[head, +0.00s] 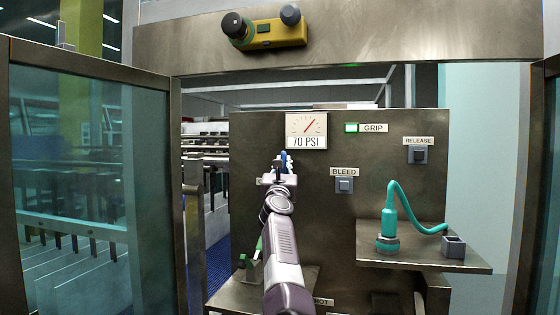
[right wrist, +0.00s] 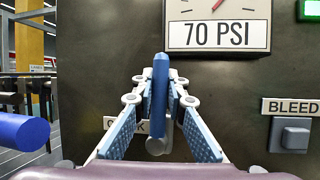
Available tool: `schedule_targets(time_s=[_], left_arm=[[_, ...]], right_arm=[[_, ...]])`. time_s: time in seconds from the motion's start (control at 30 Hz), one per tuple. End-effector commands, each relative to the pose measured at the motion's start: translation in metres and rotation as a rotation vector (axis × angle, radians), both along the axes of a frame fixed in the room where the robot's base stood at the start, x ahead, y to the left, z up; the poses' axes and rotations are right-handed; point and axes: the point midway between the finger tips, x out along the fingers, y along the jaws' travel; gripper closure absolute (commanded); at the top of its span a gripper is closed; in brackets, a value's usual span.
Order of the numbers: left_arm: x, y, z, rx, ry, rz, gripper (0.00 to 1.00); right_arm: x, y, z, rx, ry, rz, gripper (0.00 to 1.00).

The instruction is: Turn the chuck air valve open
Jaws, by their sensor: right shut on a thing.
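The chuck air valve's blue handle (right wrist: 159,92) stands upright in the right wrist view, below the pressure gauge. Its grey hub (right wrist: 156,145) shows beneath, in front of a label mostly hidden by the fingers. My right gripper (right wrist: 160,80) is shut on the handle, one finger on each side. In the head view only a bit of the blue handle (head: 288,160) shows past my right gripper (head: 281,166). My left gripper is in neither view.
The gauge (head: 306,130) reads 70 PSI. A lit green GRIP lamp (head: 352,127), BLEED button (head: 344,185) and RELEASE button (head: 418,155) are to the right. A teal hose tool (head: 389,230) stands on the right shelf (head: 425,260). Glass doors flank the panel.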

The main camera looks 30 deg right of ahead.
Motion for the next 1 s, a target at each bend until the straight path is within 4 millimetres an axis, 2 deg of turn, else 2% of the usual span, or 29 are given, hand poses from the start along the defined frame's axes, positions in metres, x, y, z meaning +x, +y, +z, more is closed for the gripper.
schedule_targets(time_s=[0.37, 0.63, 0.67, 0.8, 1.0], left_arm=[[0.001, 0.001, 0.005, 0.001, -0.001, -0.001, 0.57], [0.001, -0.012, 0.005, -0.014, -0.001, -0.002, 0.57], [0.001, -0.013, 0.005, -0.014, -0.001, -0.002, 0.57], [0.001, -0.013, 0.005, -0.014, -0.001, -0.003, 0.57], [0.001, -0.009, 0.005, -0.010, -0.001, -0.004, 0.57]], right_arm=[[0.005, -0.007, -0.003, -0.034, 0.043, 0.005, 1.00], [0.005, -0.007, -0.003, -0.034, 0.043, 0.005, 1.00], [0.005, -0.007, -0.003, -0.034, 0.043, 0.005, 0.86], [0.005, -0.007, -0.003, -0.033, 0.041, 0.005, 0.70], [0.004, -0.008, -0.001, -0.033, 0.039, 0.004, 0.69]])
